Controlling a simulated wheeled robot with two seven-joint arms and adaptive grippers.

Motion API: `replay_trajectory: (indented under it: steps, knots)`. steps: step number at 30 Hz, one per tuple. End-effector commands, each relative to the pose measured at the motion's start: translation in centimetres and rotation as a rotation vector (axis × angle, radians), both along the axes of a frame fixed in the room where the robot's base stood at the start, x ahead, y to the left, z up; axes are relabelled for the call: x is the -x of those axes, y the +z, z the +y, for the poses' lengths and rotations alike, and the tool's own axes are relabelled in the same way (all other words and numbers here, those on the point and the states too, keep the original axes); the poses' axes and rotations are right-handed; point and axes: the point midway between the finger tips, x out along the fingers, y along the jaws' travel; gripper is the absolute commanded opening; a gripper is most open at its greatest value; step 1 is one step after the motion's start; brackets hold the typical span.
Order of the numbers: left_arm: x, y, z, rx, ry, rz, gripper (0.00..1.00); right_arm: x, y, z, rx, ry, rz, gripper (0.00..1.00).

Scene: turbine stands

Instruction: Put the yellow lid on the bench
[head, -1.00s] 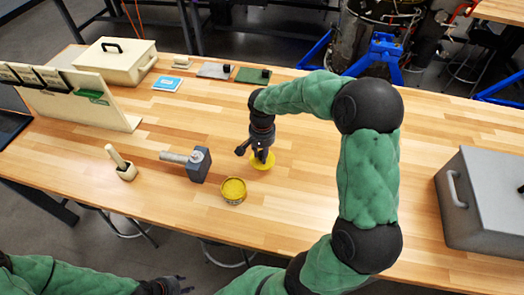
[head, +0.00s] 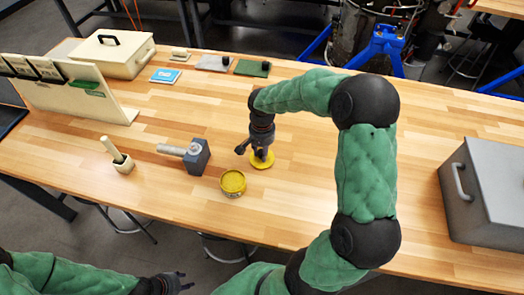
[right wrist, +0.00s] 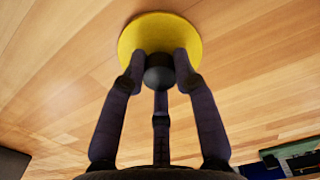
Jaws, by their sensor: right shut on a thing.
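The yellow lid (head: 265,165) is a round disc with a dark knob, at the middle of the wooden bench (head: 330,205). My right gripper (head: 261,154) is above it, fingers shut around the knob. In the right wrist view the fingers (right wrist: 160,72) close on the dark knob (right wrist: 159,78), with the yellow disc (right wrist: 150,38) beyond them. The lid lies flat at or just above the bench top; I cannot tell if it touches. The open yellow tin (head: 232,184) stands to its lower left. My left gripper (head: 178,283) is low at the bench's front side, apart from everything; its finger state is unclear.
A mallet (head: 196,157) and a small pale holder with a stick (head: 122,163) stand left of the tin. A grey case (head: 485,205) is at the right, a cream box (head: 115,58) at the back left. Bench space right of the lid is clear.

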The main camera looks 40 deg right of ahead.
Motion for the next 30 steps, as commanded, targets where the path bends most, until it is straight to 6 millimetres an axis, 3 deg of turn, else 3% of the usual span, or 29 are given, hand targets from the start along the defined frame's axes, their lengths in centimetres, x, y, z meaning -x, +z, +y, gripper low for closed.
replay_trajectory:
  steps: [7, 8, 10, 17, 19, 30]
  knots:
    - [-0.01, -0.37, 0.01, 0.0, 0.0, 0.0, 0.4, 0.0, -0.51, -0.01, 0.0, 0.0, 0.0, 0.0]
    - [0.0, -0.32, 0.0, 0.0, 0.0, 0.0, 0.4, 0.0, -0.45, -0.01, 0.0, 0.0, 0.0, 0.38]
    - [0.0, -0.3, 0.0, 0.0, 0.0, 0.0, 0.4, -0.01, -0.43, -0.01, 0.0, 0.0, 0.0, 0.57]
    - [0.0, -0.3, 0.0, 0.0, 0.0, 0.0, 0.4, 0.01, -0.42, -0.01, 0.0, 0.0, 0.0, 0.57]
    - [0.0, -0.3, 0.0, 0.0, 0.0, 0.0, 0.4, 0.01, -0.43, 0.0, 0.0, 0.0, 0.0, 0.65]
    - [0.0, -0.16, 0.0, 0.0, 0.0, 0.0, 0.4, 0.0, -0.24, 0.0, 0.0, 0.0, 0.0, 0.65]
